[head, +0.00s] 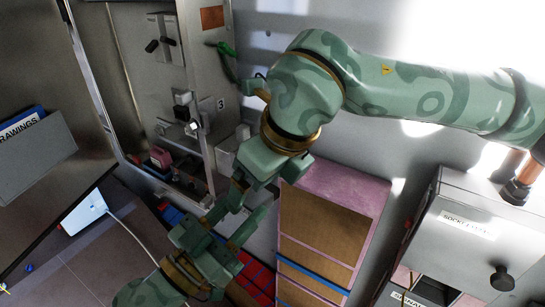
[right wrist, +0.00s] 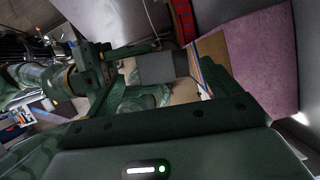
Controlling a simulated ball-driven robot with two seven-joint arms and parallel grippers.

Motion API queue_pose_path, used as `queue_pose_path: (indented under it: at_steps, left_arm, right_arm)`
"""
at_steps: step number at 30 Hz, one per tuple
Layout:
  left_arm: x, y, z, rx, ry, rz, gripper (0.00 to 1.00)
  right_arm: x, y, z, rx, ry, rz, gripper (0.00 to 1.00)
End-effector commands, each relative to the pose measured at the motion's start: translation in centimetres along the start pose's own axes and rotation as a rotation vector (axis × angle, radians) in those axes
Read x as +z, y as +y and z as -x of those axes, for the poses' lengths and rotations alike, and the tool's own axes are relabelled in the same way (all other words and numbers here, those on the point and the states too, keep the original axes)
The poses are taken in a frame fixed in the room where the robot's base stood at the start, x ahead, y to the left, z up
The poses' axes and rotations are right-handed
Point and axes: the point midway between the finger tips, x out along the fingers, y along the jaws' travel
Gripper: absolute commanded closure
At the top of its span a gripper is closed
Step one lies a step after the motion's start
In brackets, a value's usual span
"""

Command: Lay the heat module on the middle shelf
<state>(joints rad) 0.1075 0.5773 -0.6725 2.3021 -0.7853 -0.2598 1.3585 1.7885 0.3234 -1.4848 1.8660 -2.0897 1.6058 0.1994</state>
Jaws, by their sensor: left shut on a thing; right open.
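My left gripper (head: 246,208), its arm entering from the bottom left, shows in the head view with its fingers pointing up and right. In the right wrist view it is shut on a plain grey block (right wrist: 156,68), which seems to be the heat module. In the head view this block is hidden or cannot be told from the fingers. My right gripper (head: 256,180) is open, close above the left one; its fingertips are partly hidden. A pink-topped rack (head: 345,186) with brown surfaces and a blue strip (head: 313,272) stands to the right of both grippers. Which level is the middle shelf is unclear.
A metal cabinet (head: 218,118) with switches and a green handle (head: 224,48) stands at the upper left. A grey box labelled for sockets (head: 465,225) is at the right. Red bins (head: 258,275) lie beside the rack. A drawings holder (head: 35,155) is at far left.

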Motion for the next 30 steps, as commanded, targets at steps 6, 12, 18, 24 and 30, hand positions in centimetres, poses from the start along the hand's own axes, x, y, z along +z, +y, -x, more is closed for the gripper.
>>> queue_pose_path:
  at_steps: [6,12,18,24,30]
  left_arm:
    - [0.0,0.0,0.0,0.000,0.000,0.000,0.83]
    - [0.0,0.0,0.0,0.000,0.001,0.000,0.83]
    - [0.0,0.0,0.0,0.000,0.001,0.000,0.83]
    - [0.0,0.0,0.0,0.000,0.000,0.000,0.83]
    - [0.0,0.0,0.0,0.000,0.000,0.000,0.34]
  right_arm:
    - [0.0,0.0,-2.8,0.001,-0.001,0.001,0.11]
    - [0.0,0.0,-3.3,0.001,-0.001,0.000,0.11]
    - [0.0,0.0,-3.3,0.001,-0.001,0.000,0.23]
    - [0.0,0.1,-3.3,0.003,-0.001,0.002,0.61]
    - [0.0,0.1,-3.3,0.003,-0.001,0.002,0.61]
